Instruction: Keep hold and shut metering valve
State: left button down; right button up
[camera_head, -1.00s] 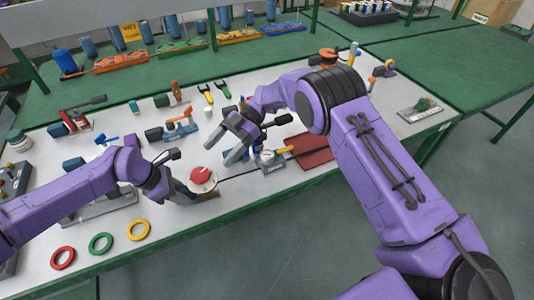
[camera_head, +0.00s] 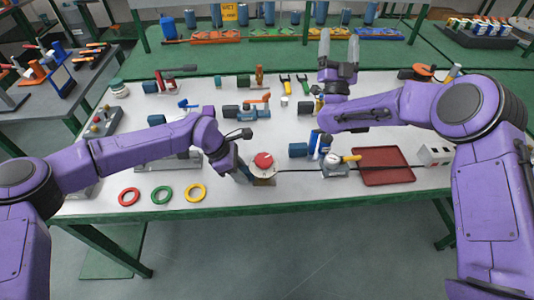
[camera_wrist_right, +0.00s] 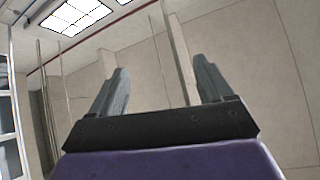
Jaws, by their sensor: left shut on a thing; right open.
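A device with a red knob on a round white dial (camera_head: 263,162) stands near the front edge of the table. My left gripper (camera_head: 245,174) is shut at its left side; the fingertips are partly hidden. Right of it, a small grey fitting with a round white face (camera_head: 333,159) and a yellow lever (camera_head: 351,158) sits on the table. A dark line runs between the two. I cannot tell for certain which is the metering valve. My right gripper (camera_head: 339,45) is open, empty and raised, its fingers pointing up. The right wrist view shows both fingers (camera_wrist_right: 165,88) apart against wall and ceiling.
A red tray (camera_head: 383,176) lies right of the yellow lever. Valves and tools stand along the back. A blue cylinder (camera_head: 298,150) stands close to the fitting.

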jog(key=d+f+m+g+h, duration=0.3)
jog(key=d+m+g+h, duration=0.3)
jog(key=m+g+h, duration=0.25)
jog(key=m+g+y, duration=0.3)
jog(key=g+y, duration=1.5)
jog(key=g, duration=0.1)
send_near(264, 158)
jog(key=shift+t, duration=0.35)
jog(key=x, duration=0.8)
jog(key=shift+s+f, duration=0.1)
jog(key=shift+s, duration=0.3)
jog(key=c, duration=1)
